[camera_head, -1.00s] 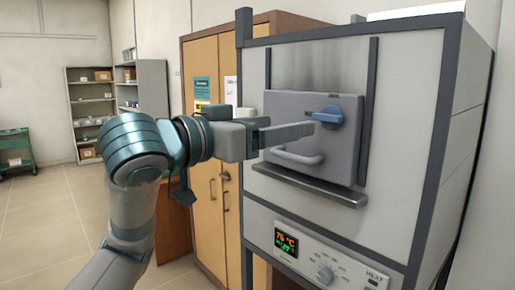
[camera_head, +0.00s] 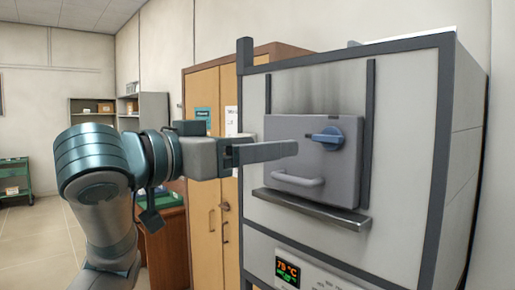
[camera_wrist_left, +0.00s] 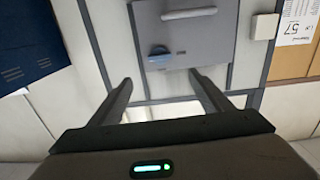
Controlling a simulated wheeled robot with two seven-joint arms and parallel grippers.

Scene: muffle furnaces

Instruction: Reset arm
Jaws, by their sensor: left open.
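My left gripper (camera_head: 265,152) comes in from the left in the head view, level with the furnace door (camera_head: 315,165). Its fingers lie in front of the door's left part and point towards the blue knob (camera_head: 327,135). In the left wrist view the gripper (camera_wrist_left: 165,95) has its two fingers wide apart with nothing between them. The door, its blue knob (camera_wrist_left: 159,54) and its handle (camera_wrist_left: 188,13) show beyond the fingertips. The door is closed, with a pale handle (camera_head: 298,181) low on it. My right gripper is not in view.
The muffle furnace (camera_head: 400,130) has a ledge (camera_head: 310,209) below its door and a lit display (camera_head: 288,271). A wooden cabinet (camera_head: 203,85) stands behind to the left. Shelves (camera_head: 153,105) and a green cart (camera_head: 14,178) are farther back, with open floor at left.

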